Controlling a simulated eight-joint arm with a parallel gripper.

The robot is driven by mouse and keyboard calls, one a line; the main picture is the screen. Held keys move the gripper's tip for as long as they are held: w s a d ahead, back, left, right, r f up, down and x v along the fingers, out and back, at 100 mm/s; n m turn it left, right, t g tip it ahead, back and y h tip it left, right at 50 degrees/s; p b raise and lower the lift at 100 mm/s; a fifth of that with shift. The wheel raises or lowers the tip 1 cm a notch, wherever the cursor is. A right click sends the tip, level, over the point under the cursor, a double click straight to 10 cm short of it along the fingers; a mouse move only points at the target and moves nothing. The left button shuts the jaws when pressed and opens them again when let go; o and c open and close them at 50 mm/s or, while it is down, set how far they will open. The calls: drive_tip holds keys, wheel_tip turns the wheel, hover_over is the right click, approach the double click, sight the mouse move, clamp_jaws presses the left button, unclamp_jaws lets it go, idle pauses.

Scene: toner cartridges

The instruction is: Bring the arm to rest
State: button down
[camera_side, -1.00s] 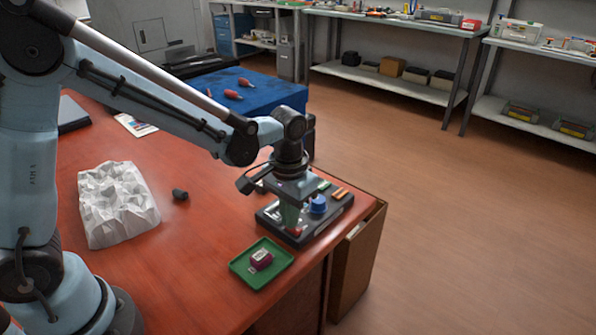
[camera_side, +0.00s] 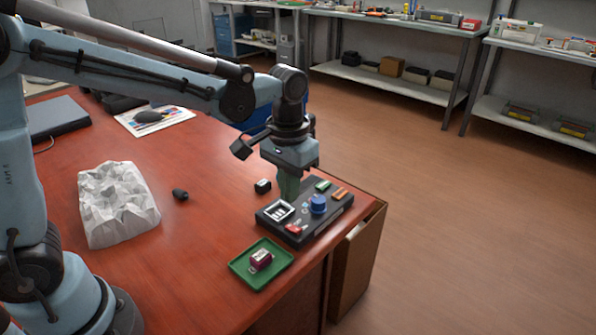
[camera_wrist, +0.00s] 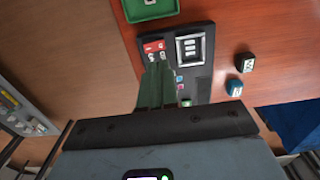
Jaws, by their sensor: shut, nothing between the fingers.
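My gripper (camera_side: 289,188) is shut and empty, pointing down above a dark panel (camera_side: 335,212). Its green fingers also show in the wrist view (camera_wrist: 157,88), pressed together over the panel (camera_wrist: 203,84). The panel carries a blue knob (camera_side: 318,204), a red part (camera_side: 294,229), a white-framed part (camera_side: 278,211), and green and orange parts. A dark red cartridge (camera_side: 261,258) with a pale label lies on a green tray (camera_side: 279,272). A black cartridge (camera_side: 262,186) stands on the table behind the panel. A blue one (camera_wrist: 234,88) is near it in the wrist view.
A dark flat device (camera_side: 56,118) and a mouse on a printed sheet (camera_side: 175,120) are farther back. The panel is near the table's right edge.

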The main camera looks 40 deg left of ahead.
drive_tip(key=shift+r, duration=0.1)
drive_tip(key=s+a+r+t, duration=0.3)
drive_tip(key=s+a+t, duration=0.4)
drive_tip(key=s, duration=0.2)
drive_tip(key=shift+a, duration=0.25)
drive_tip(key=shift+s, duration=0.1)
idle(1.1)
